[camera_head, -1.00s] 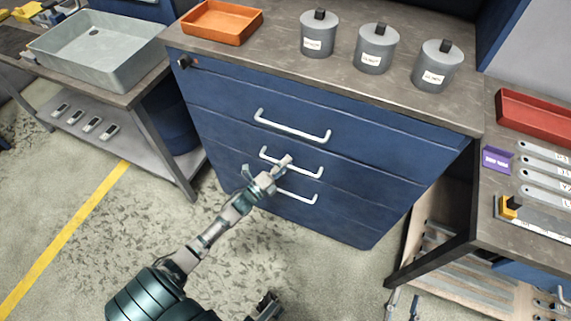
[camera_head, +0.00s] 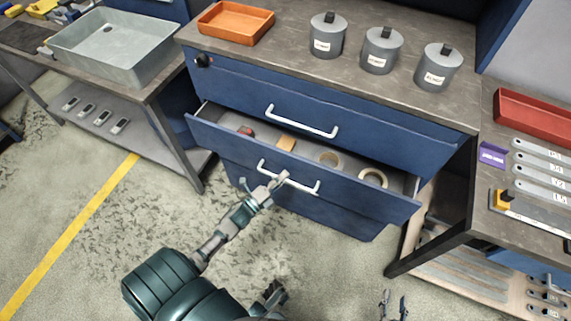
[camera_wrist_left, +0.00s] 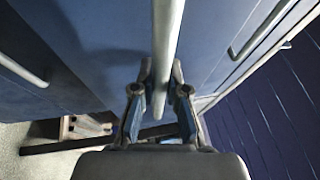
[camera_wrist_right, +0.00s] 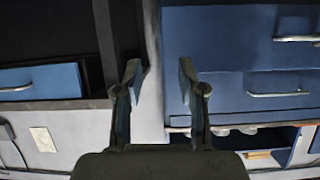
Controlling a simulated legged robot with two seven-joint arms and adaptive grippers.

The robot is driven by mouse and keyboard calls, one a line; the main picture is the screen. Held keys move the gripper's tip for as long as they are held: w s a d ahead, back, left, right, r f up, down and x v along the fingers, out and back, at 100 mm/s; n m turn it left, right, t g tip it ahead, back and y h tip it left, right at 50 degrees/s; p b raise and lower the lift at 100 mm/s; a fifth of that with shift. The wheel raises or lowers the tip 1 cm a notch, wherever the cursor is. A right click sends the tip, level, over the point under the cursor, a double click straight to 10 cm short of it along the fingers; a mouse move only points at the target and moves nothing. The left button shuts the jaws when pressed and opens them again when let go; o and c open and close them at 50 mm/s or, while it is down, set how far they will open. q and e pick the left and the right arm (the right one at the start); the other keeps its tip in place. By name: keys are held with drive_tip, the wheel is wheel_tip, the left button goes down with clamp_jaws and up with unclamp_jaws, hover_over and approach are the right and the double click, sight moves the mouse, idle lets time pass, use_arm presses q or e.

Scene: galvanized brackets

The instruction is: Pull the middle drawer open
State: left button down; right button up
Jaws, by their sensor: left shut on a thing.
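The blue middle drawer (camera_head: 225,148) of the cabinet is pulled partly out, and its inside shows from above. Its white bar handle (camera_head: 305,187) runs along its front. My left gripper (camera_head: 272,187) is shut on this handle; in the left wrist view the bar (camera_wrist_left: 167,45) passes between the fingers (camera_wrist_left: 161,75). The fingers hide part of the handle. My right gripper (camera_head: 395,305) is low at the bottom edge of the head view, away from the cabinet. In the right wrist view its fingers (camera_wrist_right: 158,75) are apart and empty.
The drawer holds tape rolls (camera_head: 373,178), a tan block (camera_head: 286,143) and a small red item (camera_head: 246,131). The top drawer (camera_head: 250,95) is closed. Grey canisters (camera_head: 381,50) and an orange tray (camera_head: 235,22) stand on the countertop. A workbench (camera_head: 530,215) is at the right.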

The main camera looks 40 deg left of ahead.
use_arm(q)
drive_tip(key=s+d+p, duration=0.2)
drive_tip(key=s, duration=0.8)
drive_tip(key=s+d+p, duration=0.3)
drive_tip(key=s, duration=0.7)
drive_tip(key=shift+s+f, duration=0.2)
drive_tip(key=shift+f, duration=0.1)
use_arm(e)
drive_tip(key=s+d+f+g+h, duration=0.1)
drive_tip(key=s+d+f+g, duration=0.1)
drive_tip(key=s+f+g, duration=0.2)
drive_tip(key=s+d+f+g+h, duration=0.1)
drive_tip(key=s+d+f+g, duration=0.2)
drive_tip(key=s+g, duration=0.3)
drive_tip(key=shift+s+d+f+h, duration=0.25)
drive_tip(key=shift+s+f+h, duration=0.15)
drive_tip(key=shift+s, duration=2.2)
use_arm(q)
drive_tip(key=c, duration=1.4)
unclamp_jaws()
drive_tip(key=shift+o, duration=1.1)
drive_tip(key=shift+w+r, duration=0.1)
drive_tip(key=shift+w, duration=0.05)
use_arm(e)
drive_tip(key=shift+w, duration=0.1)
